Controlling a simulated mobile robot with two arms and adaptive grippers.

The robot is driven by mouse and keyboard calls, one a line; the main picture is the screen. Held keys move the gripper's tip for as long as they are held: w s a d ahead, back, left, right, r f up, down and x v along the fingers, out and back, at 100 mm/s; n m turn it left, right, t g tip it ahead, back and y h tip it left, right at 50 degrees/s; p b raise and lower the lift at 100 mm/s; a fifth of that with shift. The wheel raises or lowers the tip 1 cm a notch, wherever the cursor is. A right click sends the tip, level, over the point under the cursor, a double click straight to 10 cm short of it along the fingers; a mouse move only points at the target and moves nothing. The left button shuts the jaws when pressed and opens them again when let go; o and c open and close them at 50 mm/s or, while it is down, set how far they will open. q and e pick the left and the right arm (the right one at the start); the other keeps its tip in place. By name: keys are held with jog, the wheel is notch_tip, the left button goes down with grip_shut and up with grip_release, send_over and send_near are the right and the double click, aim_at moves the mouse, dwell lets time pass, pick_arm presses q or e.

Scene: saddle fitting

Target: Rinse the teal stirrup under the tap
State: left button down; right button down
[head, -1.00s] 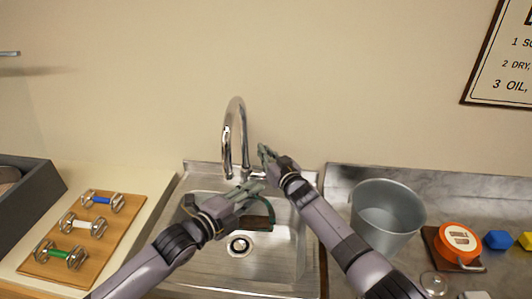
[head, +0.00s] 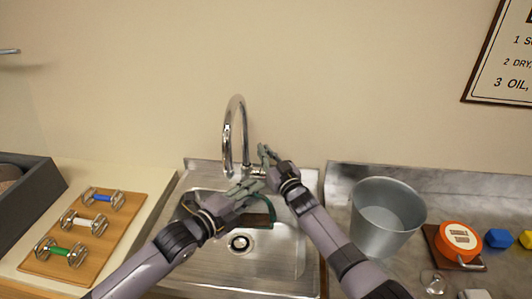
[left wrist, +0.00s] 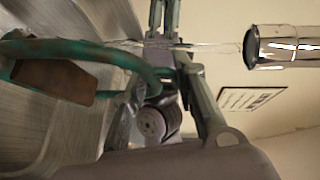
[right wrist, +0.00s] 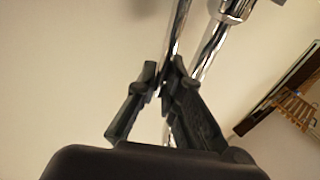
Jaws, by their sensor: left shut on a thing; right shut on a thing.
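The teal stirrup (left wrist: 75,48) is a worn teal loop with a brown, rusty-looking patch; in the head view it (head: 272,212) hangs over the sink. My left gripper (head: 256,188) is shut on it below the tap's spout. The chrome tap (head: 228,135) arches over the sink; its spout end (left wrist: 285,46) faces the gripper in the left wrist view, with a thin clear stream between them. My right gripper (head: 266,152) is beside the tap, shut on a thin chrome rod (right wrist: 178,35), apparently the tap's lever. The fingers hide part of the stirrup.
A wooden board (head: 62,262) with several bits lies left. The sink's front is clear.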

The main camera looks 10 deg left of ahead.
jog(key=c, duration=1.7)
grip_release()
jog(key=v, duration=1.2)
